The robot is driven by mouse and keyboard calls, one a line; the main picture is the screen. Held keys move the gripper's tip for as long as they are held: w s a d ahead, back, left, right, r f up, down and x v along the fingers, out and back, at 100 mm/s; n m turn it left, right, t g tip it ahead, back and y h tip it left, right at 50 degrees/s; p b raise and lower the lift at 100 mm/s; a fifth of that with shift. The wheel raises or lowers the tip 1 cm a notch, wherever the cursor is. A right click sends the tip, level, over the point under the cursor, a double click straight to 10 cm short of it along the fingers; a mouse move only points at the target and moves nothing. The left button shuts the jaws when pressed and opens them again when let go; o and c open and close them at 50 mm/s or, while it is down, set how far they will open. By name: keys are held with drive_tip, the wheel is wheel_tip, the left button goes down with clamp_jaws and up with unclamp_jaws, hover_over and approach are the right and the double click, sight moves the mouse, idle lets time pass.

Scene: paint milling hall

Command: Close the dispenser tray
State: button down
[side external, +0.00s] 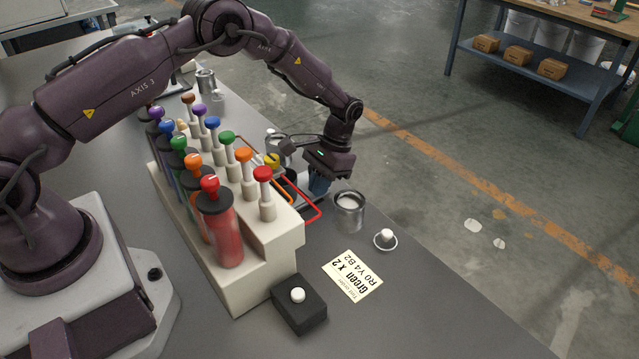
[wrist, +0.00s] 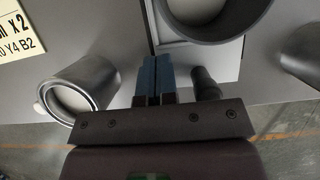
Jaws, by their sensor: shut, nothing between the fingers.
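The dispenser (side external: 240,255) is a cream stepped block with coloured paint tubes and knobs on top. A pale flat plate, which looks like its tray (wrist: 222,62), shows in the wrist view with a grey round cup (wrist: 212,22) on it. In the side view the tray is mostly hidden behind the dispenser and my wrist. My gripper (side external: 318,188) is low on the far side of the dispenser. Its blue fingers (wrist: 156,62) are shut and empty, with their tips at the plate's near-left part; I cannot tell whether they touch it.
An open metal can (side external: 348,212) of white paint stands just right of my gripper; the wrist view shows it too (wrist: 78,90). A white knob on a saucer (side external: 385,240), an order card (side external: 352,275) and a black button box (side external: 299,305) lie nearer.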

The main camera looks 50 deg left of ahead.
sight(296, 206)
drive_tip(key=shift+s, duration=0.1)
drive_tip(key=shift+s, duration=2.5)
drive_tip(key=shift+w, duration=0.1)
